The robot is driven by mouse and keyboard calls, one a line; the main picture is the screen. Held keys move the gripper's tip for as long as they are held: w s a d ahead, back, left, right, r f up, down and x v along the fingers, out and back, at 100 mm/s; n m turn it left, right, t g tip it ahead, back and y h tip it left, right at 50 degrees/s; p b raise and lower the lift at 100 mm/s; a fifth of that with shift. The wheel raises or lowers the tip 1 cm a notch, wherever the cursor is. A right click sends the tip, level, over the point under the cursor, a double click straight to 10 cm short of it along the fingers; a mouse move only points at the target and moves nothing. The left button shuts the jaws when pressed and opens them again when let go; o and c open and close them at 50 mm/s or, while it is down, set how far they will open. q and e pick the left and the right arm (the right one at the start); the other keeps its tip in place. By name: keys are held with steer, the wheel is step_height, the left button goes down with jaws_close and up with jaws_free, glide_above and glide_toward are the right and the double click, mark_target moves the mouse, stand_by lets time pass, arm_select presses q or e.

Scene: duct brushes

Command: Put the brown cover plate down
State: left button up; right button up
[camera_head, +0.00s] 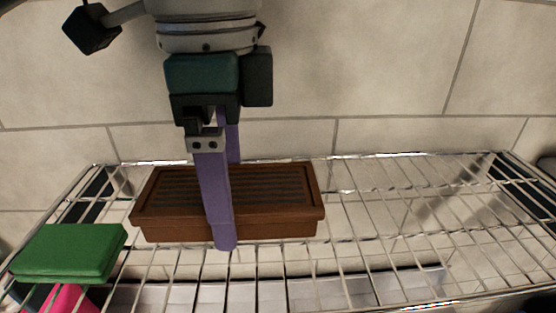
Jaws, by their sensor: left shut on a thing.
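The brown cover plate (275,200) is a long box-like piece with a slatted top inside a raised rim. It is at the wire shelf (400,212), left of the middle; whether it rests on the wires or hangs just above them I cannot tell. My left gripper (228,205) comes down from above with two purple fingers. One finger runs down over the near side of the plate and the other goes behind it. The fingers are shut on the plate across its short width. The far finger's tip is hidden. My right gripper is not in view.
A green box-like thing (68,252) is at the left front, with a pink thing (70,299) partly hidden below it. The right part of the wire shelf is bare. A tiled wall (380,70) stands behind.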

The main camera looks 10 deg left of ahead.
mark_target(238, 256)
arm_select(q)
steer(key=shift+f, duration=0.95)
step_height(238, 256, down, 4)
steer(key=shift+r+p, duration=0.25)
steer(key=shift+p, duration=0.45)
steer(key=shift+f, duration=0.5)
steer(key=shift+f, duration=0.1)
steer(key=o, duration=1.1)
step_height(238, 256, up, 12)
steer(key=b, duration=0.3)
